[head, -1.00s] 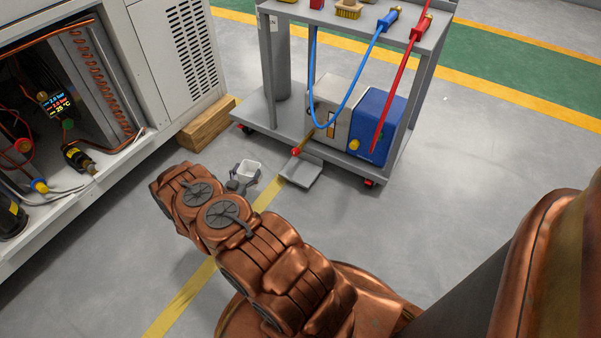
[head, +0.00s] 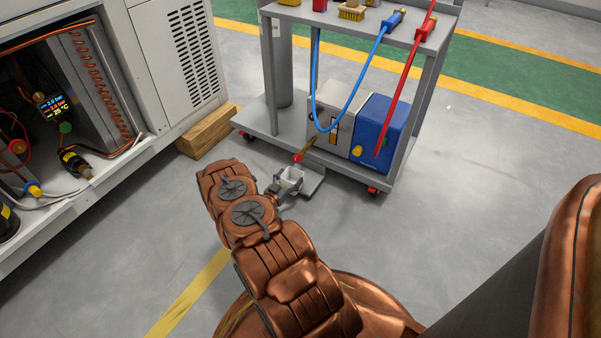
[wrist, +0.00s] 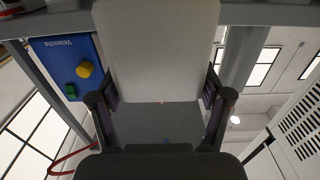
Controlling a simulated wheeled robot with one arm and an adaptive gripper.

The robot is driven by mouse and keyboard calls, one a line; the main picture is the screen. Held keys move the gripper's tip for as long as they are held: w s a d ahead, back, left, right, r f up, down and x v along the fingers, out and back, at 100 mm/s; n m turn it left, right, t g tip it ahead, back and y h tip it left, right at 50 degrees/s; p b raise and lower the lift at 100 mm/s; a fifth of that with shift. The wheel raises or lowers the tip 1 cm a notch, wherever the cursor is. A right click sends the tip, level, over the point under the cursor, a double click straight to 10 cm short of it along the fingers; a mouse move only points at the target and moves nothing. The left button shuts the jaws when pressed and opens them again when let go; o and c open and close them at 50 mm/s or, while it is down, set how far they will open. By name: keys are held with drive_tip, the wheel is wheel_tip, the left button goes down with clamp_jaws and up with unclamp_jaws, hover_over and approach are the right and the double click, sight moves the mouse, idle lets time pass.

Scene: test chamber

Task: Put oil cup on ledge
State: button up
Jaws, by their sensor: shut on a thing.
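The oil cup is a small pale, square, open-topped cup (head: 291,176). My gripper (head: 287,186) is shut on it, one finger on each side. In the wrist view the cup's pale wall (wrist: 160,50) fills the middle between the dark fingers (wrist: 160,100). The ledge is a low grey plate (head: 314,183) jutting from the cart's lower shelf. In the head view the cup overlaps the ledge's left part, just below a red-tipped brass spout (head: 299,157). I cannot tell whether the cup touches the ledge, and part of the ledge is hidden behind it.
The grey cart (head: 355,172) carries a beige and blue pump unit (head: 378,128) with blue and red hoses above. A wooden block (head: 207,132) lies by the white cabinet (head: 180,60) at left. The floor right of the cart is clear.

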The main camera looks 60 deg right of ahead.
sight(297, 170)
drive_tip(key=d+b, duration=0.1)
drive_tip(key=d, duration=0.3)
drive_tip(key=shift+w+d, duration=0.1)
drive_tip(key=shift+d, duration=0.25)
drive_tip(key=d+b, duration=0.2)
drive_tip(key=d, duration=0.1)
drive_tip(key=shift+d+f, duration=0.1)
drive_tip(key=shift+d, duration=0.15)
drive_tip(key=shift+a+f+b, duration=0.15)
drive_tip(key=shift+f+b, duration=0.4)
drive_tip(key=shift+f, duration=0.15)
drive_tip(key=shift+f, duration=0.1)
drive_tip(key=o, duration=1.1)
